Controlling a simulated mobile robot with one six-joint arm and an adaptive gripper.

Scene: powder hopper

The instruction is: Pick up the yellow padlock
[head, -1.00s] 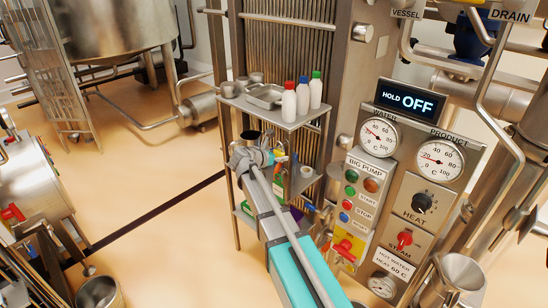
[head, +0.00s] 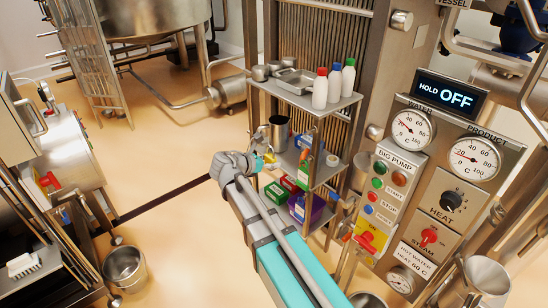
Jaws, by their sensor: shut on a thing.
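The yellow padlock (head: 269,157) is a small yellow patch at the tip of my gripper (head: 262,163) in the head view. My gripper is shut on it and holds it beside the left edge of the shelf rack's middle shelf (head: 288,162). The fingers and wrist hide part of the padlock, and its shackle is too small to make out.
The rack's top shelf (head: 318,100) bears several bottles and a metal tray (head: 296,80). A steel jug (head: 278,132) stands on the middle shelf, and green, red and purple boxes are lower down. The control panel (head: 425,180) is to the right. Open floor lies left.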

